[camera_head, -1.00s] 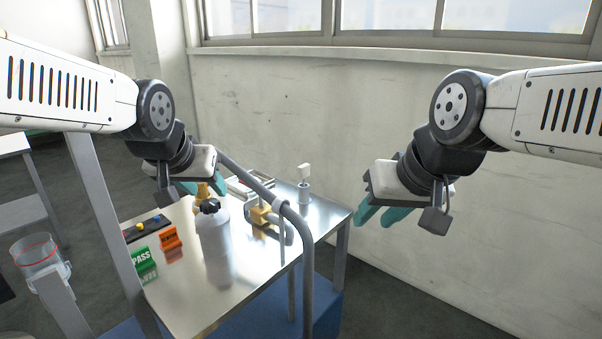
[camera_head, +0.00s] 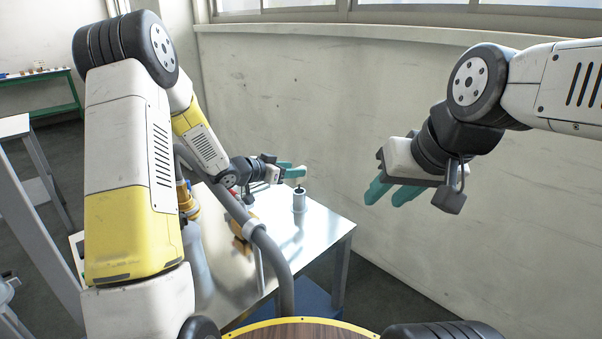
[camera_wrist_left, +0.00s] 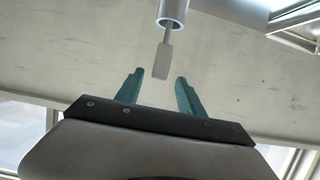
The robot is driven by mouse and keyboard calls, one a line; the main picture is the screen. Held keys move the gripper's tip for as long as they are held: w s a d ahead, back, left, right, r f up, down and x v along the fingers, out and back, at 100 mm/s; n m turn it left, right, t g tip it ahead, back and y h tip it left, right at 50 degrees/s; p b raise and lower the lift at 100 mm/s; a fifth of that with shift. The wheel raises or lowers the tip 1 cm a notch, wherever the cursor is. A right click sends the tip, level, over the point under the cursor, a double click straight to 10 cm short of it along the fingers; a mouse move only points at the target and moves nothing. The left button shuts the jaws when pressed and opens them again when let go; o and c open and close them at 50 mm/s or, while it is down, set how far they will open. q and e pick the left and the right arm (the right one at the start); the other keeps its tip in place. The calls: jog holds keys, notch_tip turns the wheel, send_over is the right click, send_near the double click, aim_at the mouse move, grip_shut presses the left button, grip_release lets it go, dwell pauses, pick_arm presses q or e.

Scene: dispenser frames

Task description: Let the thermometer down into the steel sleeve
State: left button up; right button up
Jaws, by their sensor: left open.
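The steel sleeve (camera_head: 299,201) stands upright near the far edge of the metal table. It also shows at the top of the left wrist view (camera_wrist_left: 173,12). The thermometer's pale flat head (camera_wrist_left: 162,62) stands out of the sleeve on a thin stem; the rest of the stem is hidden inside. In the head view the head is mostly hidden by my fingers. My left gripper (camera_head: 300,170) is open at the head's height, its fingertips (camera_wrist_left: 159,76) on either side of the head's end, with gaps. My right gripper (camera_head: 384,194) is open and empty, in front of the wall.
A grey bent pipe (camera_head: 268,247) rises in front of the table (camera_head: 318,232). The wall (camera_head: 330,120) is close behind the sleeve.

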aim_at(299, 188)
pick_arm(q)
jog(key=x, duration=0.6)
jog(key=shift+d, duration=0.2)
jog(key=shift+f, duration=0.15)
jog(key=shift+c, duration=0.3)
grip_shut()
